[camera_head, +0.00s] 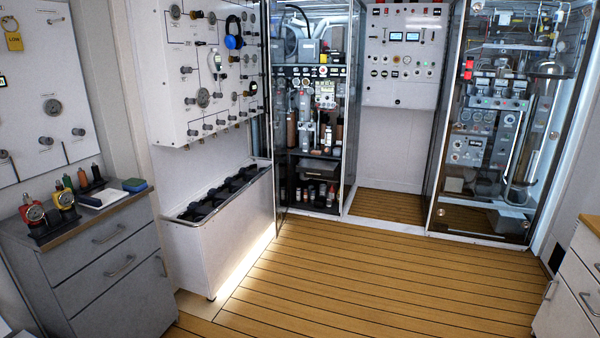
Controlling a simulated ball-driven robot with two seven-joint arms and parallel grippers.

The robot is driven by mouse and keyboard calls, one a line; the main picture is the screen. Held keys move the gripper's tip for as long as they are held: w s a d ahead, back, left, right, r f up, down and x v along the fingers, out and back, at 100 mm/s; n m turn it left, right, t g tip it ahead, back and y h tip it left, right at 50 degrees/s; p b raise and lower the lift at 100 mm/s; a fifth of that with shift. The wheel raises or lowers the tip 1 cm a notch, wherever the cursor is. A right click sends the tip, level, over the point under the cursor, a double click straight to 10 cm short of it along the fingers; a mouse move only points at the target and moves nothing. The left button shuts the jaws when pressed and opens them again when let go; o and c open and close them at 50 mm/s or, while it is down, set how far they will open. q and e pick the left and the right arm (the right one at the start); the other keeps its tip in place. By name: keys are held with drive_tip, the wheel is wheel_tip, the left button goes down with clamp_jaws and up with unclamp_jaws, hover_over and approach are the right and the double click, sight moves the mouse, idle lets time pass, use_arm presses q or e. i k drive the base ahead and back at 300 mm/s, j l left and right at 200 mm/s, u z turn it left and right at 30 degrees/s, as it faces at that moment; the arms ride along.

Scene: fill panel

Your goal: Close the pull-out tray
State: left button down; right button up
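The pull-out tray is most likely the white floor-standing unit (225,245) below the wall panel at centre left. It is a long white box with a row of black holders (225,190) along its open top. It stands out from the wall into the room, tilted out or pulled out; I cannot tell which. Light shines on the floor along its right side. Neither of my grippers is in view.
A grey drawer cabinet (115,255) with gauges and bottles on top stands at the left. A white gauge panel (205,75) hangs above the tray. Glass-fronted cabinets (500,110) line the back. The wooden floor (370,275) is clear. Another cabinet (570,300) is at the right edge.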

sight(322, 166)
drive_tip(key=i, duration=4.1)
drive_tip(key=i+j+z, duration=0.15)
drive_tip(key=i, duration=0.25)
drive_tip(key=i+z, duration=0.15)
drive_tip(key=i, duration=0.2)
drive_tip(key=i+j+z, duration=0.15)
drive_tip(key=i, duration=0.2)
